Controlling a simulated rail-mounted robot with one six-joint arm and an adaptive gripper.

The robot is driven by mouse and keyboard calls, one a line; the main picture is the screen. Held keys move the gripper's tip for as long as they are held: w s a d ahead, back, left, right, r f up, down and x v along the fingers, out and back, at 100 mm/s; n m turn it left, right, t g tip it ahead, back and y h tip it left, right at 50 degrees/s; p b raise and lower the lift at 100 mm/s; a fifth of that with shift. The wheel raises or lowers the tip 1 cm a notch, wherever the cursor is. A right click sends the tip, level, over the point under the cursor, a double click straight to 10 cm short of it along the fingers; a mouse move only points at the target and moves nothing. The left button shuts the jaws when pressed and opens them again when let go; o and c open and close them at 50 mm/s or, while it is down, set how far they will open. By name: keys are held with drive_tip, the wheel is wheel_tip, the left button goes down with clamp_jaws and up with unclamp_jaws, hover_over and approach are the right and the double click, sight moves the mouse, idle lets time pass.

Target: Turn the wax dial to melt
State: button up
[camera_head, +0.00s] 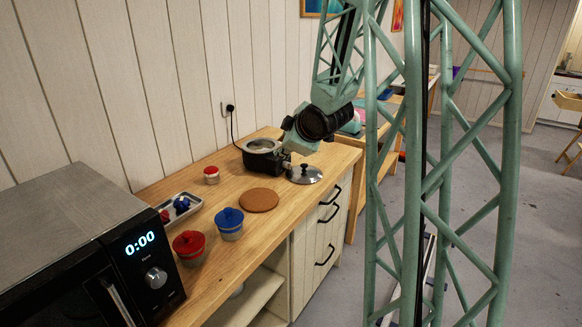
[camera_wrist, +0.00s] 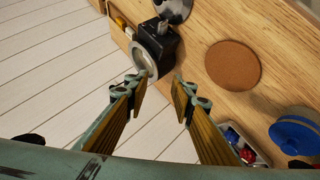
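The wax melter (camera_head: 262,158) is a black pot with a pale round opening, on the counter near the wall. In the wrist view its black body (camera_wrist: 160,42) and pale ring (camera_wrist: 145,62) show just beyond my fingertips. A small light spot on the black body (camera_wrist: 163,27) may be the dial; its setting cannot be read. In the head view my arm covers part of the melter's right side. My gripper (camera_wrist: 159,84) is open and empty, its fingers apart, close to the melter; I cannot tell whether it touches.
A metal lid (camera_head: 305,174) lies right of the melter. A round cork mat (camera_head: 259,200), red pot (camera_head: 189,247), blue pot (camera_head: 230,223), small red-lidded jar (camera_head: 211,175) and tray (camera_head: 188,207) stand on the counter. A microwave (camera_head: 80,245) fills the near left.

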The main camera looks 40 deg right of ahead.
drive_tip(key=w+d+f+n+t+y+p, duration=0.1)
drive_tip(key=w+d+f+n+t, duration=0.1)
drive_tip(key=d+f, duration=0.55)
drive_tip(key=n+t+y+p, duration=0.1)
drive_tip(key=n+t+y, duration=0.1)
approach(290, 166)
drive_tip(key=v, duration=0.3)
drive_tip(key=shift+s, duration=0.3)
drive_tip(key=shift+s+d+f+t+y, duration=0.3)
drive_tip(key=shift+s+f+t, duration=0.15)
drive_tip(key=shift+s+t, duration=0.1)
drive_tip(key=shift+w, duration=0.15)
drive_tip(key=shift+b+x, duration=0.4)
drive_tip(key=shift+x, duration=6.4)
drive_tip(key=shift+f, duration=0.1)
drive_tip(key=c, duration=0.6)
drive_tip(key=shift+o, duration=0.2)
